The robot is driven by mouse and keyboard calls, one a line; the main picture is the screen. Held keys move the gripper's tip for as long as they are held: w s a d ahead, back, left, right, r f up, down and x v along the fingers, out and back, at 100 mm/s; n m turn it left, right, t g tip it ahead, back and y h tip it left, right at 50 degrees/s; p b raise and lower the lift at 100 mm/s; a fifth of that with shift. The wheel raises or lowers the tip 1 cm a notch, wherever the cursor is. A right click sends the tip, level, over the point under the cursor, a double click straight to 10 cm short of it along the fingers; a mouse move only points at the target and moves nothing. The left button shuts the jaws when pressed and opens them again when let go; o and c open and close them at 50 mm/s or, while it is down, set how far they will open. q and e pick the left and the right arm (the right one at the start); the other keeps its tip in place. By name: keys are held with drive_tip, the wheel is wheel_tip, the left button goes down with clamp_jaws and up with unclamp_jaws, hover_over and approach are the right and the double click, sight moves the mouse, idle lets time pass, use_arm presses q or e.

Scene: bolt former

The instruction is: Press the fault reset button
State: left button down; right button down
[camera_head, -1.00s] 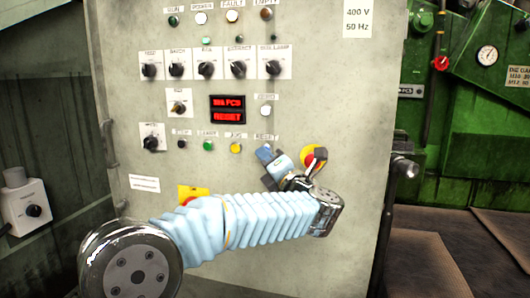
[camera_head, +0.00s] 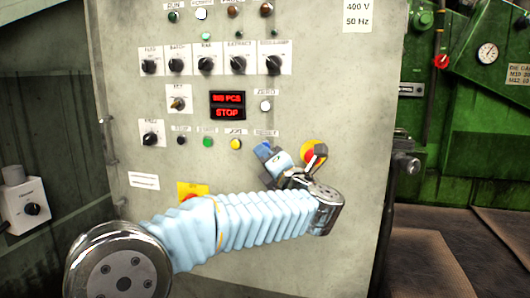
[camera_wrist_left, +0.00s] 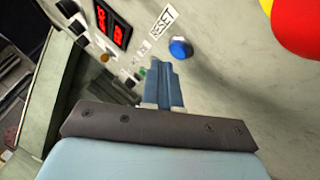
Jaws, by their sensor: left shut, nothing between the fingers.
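The blue reset button (camera_wrist_left: 180,47) shows in the left wrist view, on the grey panel beside its RESET label (camera_wrist_left: 162,22). My left gripper (camera_wrist_left: 162,64) is shut and empty, its blue fingers together. Its tips are just short of the button and a little left of it in that view; a small gap shows. In the head view my left gripper (camera_head: 264,151) is just below the RESET label (camera_head: 266,132) and covers most of the button's place. The red display (camera_head: 227,105) reads STOP in its lower line. My right gripper is not in view.
A red emergency stop on yellow (camera_head: 312,153) is close to the right of my left gripper. A yellow plate (camera_head: 193,190) is behind my forearm. Black selector knobs (camera_head: 205,65) and a yellow button (camera_head: 235,143) are on the panel. Green machinery (camera_head: 470,110) stands at right.

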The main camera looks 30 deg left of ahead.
use_arm(q)
drive_tip(key=shift+s, duration=0.15)
drive_tip(key=s+b, duration=0.1)
drive_tip(key=s, duration=0.1)
drive_tip(key=s+d+b, duration=0.1)
drive_tip(key=s+b, duration=0.1)
drive_tip(key=shift+s+d, duration=0.1)
drive_tip(key=shift+s, duration=0.25)
idle(0.9)
